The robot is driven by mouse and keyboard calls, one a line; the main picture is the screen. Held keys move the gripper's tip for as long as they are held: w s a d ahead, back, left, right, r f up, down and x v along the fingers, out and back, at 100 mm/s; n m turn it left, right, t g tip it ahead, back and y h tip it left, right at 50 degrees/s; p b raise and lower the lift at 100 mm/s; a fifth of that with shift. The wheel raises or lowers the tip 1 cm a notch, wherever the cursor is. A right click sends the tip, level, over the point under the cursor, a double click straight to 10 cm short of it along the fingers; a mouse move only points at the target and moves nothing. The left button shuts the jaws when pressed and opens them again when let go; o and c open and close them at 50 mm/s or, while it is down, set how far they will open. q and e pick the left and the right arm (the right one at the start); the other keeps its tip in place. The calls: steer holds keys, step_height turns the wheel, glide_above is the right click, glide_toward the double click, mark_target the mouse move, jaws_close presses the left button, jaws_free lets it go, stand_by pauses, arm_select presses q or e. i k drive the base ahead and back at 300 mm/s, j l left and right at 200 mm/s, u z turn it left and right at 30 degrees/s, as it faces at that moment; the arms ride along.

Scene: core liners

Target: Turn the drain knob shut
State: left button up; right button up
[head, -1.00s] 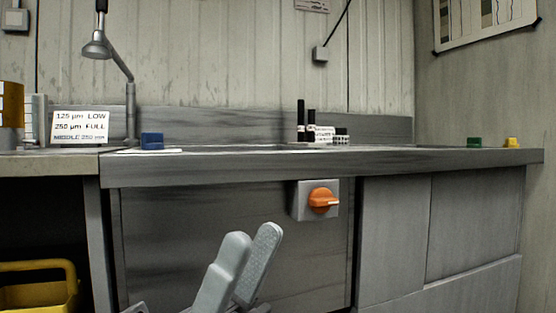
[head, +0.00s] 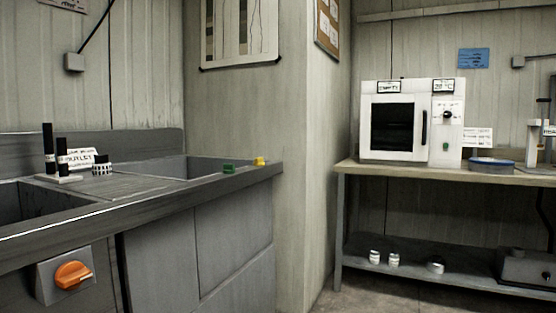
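An orange knob (head: 72,274) sits on a square grey plate (head: 46,283) on the front of the sink unit, low at the left of the head view. Its grip lies roughly level, with a slight tilt. Whether this is the drain knob is not labelled in view. Neither of my grippers shows in this view, and nothing touches the knob.
The sink counter (head: 130,212) has two basins, black posts with an outlet sign (head: 77,158), a green block (head: 229,168) and a yellow block (head: 259,161). A white oven (head: 394,121) stands on a bench (head: 443,176) at the right. Some floor shows below.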

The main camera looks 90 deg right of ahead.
mark_target(258, 162)
steer(key=i+j+z, duration=0.1)
steer(key=z, duration=2.6)
